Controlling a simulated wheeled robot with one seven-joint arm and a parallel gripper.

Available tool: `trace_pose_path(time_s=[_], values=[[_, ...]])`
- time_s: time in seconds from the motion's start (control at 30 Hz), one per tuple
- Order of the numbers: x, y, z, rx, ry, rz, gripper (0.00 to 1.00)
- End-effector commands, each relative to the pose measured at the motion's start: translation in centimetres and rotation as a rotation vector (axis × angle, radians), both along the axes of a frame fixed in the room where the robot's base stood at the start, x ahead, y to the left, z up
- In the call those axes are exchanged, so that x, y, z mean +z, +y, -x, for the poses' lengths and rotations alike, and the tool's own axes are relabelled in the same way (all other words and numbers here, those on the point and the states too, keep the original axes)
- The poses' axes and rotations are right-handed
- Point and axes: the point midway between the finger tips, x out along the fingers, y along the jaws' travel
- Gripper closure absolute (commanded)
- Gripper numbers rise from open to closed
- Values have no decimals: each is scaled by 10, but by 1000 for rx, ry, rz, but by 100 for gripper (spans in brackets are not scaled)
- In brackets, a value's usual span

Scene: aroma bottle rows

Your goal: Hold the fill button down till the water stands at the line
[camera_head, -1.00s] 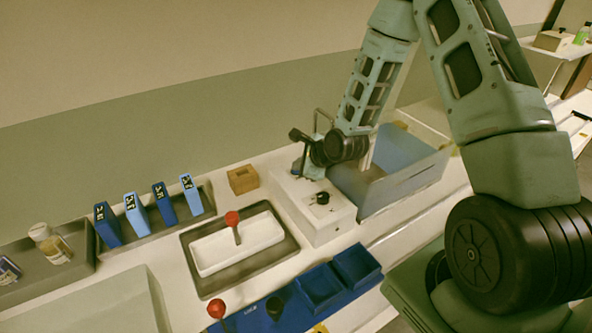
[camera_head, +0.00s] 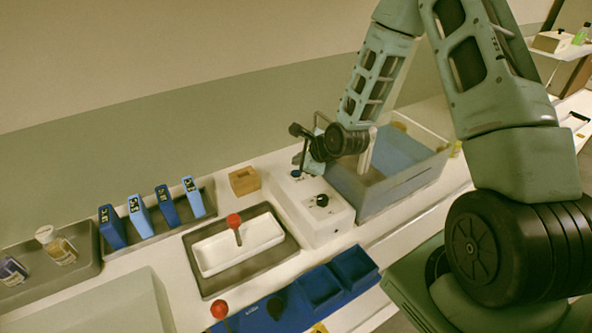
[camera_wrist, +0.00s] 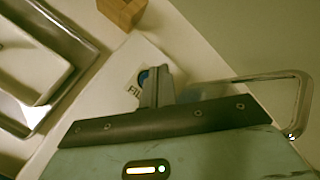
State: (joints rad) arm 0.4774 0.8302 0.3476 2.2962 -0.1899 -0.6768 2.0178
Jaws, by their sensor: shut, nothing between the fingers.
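The white dispenser box (camera_head: 318,222) stands right of centre in the head view, with a black knob and a blue fill button (camera_head: 296,173) on top. The button also shows in the wrist view (camera_wrist: 143,76), beside the letters "FIL", partly covered by my fingers. My gripper (camera_wrist: 160,76) is shut and empty, its tips over or right beside the button; I cannot tell whether they touch it. It also shows in the head view (camera_head: 304,170). A clear-walled tank (camera_head: 400,185) stands right of the dispenser with a bluish inside. No water level or line can be made out.
A bent metal tube (camera_wrist: 300,100) lies close beside my gripper. A wooden block (camera_head: 243,180) stands behind the dispenser's left side. A white tray (camera_head: 240,245) with a red-knobbed stick, blue bins (camera_head: 352,266) and several blue packets (camera_head: 140,215) stand left and in front.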

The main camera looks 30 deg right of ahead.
Motion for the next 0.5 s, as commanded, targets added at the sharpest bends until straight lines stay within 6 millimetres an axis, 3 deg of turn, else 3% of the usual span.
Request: trace_pose_path(time_s=[0.03, 0.3, 0.5], values=[[10, 0, 0, -1, -1, 0, 100], [36, 0, 0, -1, -1, 0, 100], [39, 0, 0, 0, 0, 0, 100]])
